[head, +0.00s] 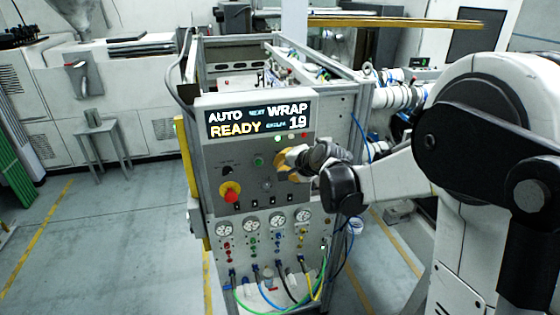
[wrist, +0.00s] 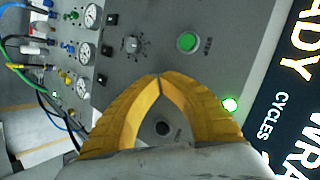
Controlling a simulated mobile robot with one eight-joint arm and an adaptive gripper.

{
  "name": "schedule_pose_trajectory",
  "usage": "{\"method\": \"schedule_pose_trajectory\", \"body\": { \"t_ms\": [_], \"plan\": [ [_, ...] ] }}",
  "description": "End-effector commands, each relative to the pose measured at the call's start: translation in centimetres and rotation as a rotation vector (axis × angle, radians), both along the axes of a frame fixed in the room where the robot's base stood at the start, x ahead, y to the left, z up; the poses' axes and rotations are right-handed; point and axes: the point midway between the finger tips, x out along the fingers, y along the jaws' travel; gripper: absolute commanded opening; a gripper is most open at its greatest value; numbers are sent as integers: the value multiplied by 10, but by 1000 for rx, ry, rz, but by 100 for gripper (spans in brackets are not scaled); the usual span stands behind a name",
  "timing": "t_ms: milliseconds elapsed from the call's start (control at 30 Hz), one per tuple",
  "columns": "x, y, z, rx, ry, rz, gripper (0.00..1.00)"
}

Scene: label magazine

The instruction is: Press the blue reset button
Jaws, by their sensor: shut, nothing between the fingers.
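My gripper (head: 280,159) has yellow fingers and is in front of the right part of the grey control panel (head: 214,153). In the wrist view its fingertips (wrist: 158,78) meet with nothing between them, near a green button (wrist: 187,41) and a selector knob (wrist: 131,45). The green button also shows in the head view (head: 258,161), left of the fingers. A dark round fitting (wrist: 162,128) shows between the fingers' bases; its label is unreadable. I cannot make out a blue button; part of the panel is hidden behind my gripper. Contact with the panel cannot be told.
A red emergency stop (head: 230,193) on a yellow base sits lower left. Above is a lit display (head: 259,119) reading AUTO and READY. Gauges (head: 250,223) and colored hoses (head: 290,288) lie below. A lit green lamp (wrist: 230,104) is beside the right finger in the wrist view.

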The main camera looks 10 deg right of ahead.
Motion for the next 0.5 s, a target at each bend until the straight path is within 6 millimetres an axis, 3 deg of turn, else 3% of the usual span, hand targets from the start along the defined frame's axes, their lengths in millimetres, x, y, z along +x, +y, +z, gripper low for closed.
{"method": "schedule_pose_trajectory", "body": {
  "t_ms": [500],
  "plan": [
    [-15, -1, 0, 0, 0, -1, 0]
  ]
}}
